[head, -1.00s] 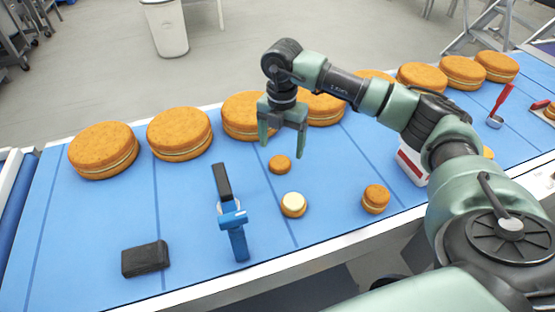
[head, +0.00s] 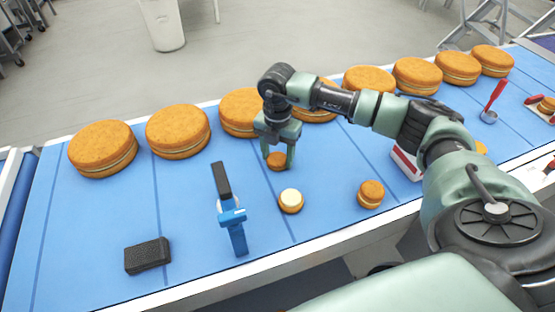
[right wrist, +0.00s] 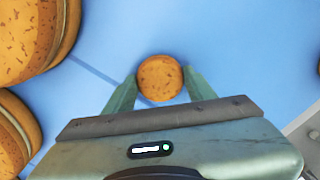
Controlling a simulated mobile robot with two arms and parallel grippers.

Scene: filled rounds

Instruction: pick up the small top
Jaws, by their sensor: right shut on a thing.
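The small top (head: 277,160) is a small round orange-brown cake disc on the blue belt, partly covered by a finger in the head view. In the right wrist view the small top (right wrist: 160,78) sits between the two fingertips. My right gripper (head: 278,158) is lowered around it and shut on it, one finger on each side. A small base with a pale cream spot on top (head: 291,200) stands just in front of it, apart from the gripper. My left gripper is not in view.
Large filled rounds (head: 178,131) line the belt's far side. A small filled round (head: 370,194) stands to the right. A blue tool with a black handle (head: 232,222) and a black block (head: 148,256) lie to the left. Bare blue belt (head: 100,215) shows there.

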